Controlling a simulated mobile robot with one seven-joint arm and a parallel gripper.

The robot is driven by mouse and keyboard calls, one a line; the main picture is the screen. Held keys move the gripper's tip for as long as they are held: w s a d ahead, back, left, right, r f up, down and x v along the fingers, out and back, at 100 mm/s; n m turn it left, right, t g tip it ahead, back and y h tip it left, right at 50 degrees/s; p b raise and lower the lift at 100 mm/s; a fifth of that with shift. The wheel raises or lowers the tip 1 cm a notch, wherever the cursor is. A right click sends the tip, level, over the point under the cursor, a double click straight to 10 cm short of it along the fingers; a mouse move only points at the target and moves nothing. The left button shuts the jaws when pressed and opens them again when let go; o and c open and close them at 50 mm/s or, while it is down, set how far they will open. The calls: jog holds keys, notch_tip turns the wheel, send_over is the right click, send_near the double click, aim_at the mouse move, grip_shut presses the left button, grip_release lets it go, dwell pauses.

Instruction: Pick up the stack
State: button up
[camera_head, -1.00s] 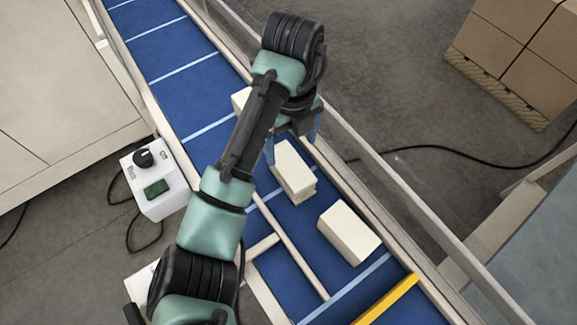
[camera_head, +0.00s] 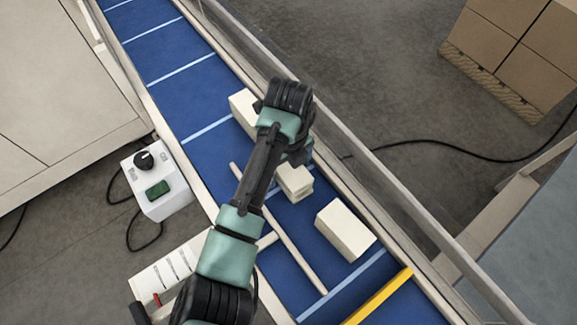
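Three cream, block-like stacks lie on the blue conveyor belt. The near stack (camera_head: 345,230) is uncovered, close to the yellow bar. The middle stack (camera_head: 294,182) shows layered edges and sits just below my wrist in the picture; its upper part is hidden. The far stack (camera_head: 243,108) lies up the belt, partly hidden by my arm. My gripper (camera_head: 300,158) points down over the belt at the middle stack's far end. My wrist hides most of its fingers, so I cannot tell their opening or whether they touch the stack.
A pale guide bar (camera_head: 280,229) lies across the belt left of the stacks. A rail (camera_head: 390,195) runs along the right side. A yellow bar (camera_head: 378,297) crosses the near belt. A control box (camera_head: 158,180) stands at left. Boxes (camera_head: 515,50) on a pallet stand at upper right.

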jog(key=c, duration=1.3)
notch_tip(320, 180, up, 10)
jog(key=shift+w+f+b, duration=0.1)
jog(key=shift+f+b, duration=0.15)
jog(key=shift+b, duration=0.1)
jog(key=shift+c, duration=0.2)
jog(key=shift+r, duration=0.35)
